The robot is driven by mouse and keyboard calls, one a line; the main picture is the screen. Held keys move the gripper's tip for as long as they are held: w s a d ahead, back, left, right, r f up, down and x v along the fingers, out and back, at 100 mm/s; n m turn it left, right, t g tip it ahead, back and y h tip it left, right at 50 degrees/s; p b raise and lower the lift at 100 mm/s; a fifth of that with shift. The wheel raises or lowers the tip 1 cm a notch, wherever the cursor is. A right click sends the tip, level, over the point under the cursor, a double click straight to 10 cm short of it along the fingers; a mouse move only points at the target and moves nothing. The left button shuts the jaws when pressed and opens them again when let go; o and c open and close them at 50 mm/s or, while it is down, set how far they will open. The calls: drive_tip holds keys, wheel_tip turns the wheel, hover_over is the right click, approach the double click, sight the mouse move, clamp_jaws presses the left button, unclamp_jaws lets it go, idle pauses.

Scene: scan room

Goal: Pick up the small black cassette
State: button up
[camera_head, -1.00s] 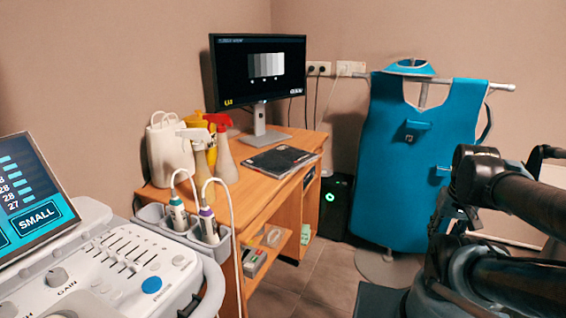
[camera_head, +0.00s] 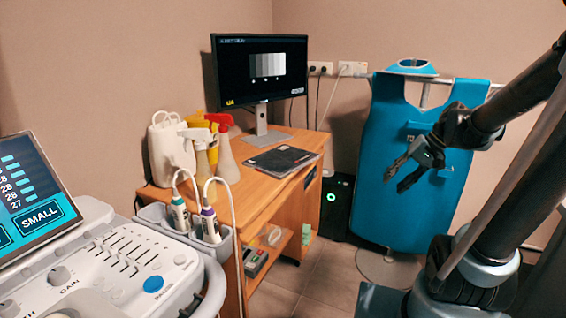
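A flat black rectangular item (camera_head: 283,160), which looks like the cassette, lies on the wooden desk (camera_head: 242,203) in front of the monitor stand. Its top has some faint marks that are too small to read. My gripper (camera_head: 394,183) is in the air to the right of the desk, in front of the blue apron. Its two fingers point down and left, with a gap between them and nothing held. It is well apart from the black item.
A monitor (camera_head: 260,72) stands behind the black item. Spray bottles (camera_head: 225,155) and a white container (camera_head: 170,150) stand at the desk's left. An ultrasound console (camera_head: 120,265) fills the lower left. A blue apron (camera_head: 420,215) hangs on a stand at right.

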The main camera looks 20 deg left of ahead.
drive_tip(key=w+a+n+g+y, duration=0.15)
drive_tip(key=w+a+y, duration=0.35)
drive_tip(key=w+a, duration=0.7)
drive_tip(key=n+g+y, duration=0.2)
drive_tip(key=g+y, duration=0.3)
approach(311, 162)
drive_tip(key=shift+x, duration=4.5)
drive_tip(key=shift+w, duration=0.1)
clamp_jaws()
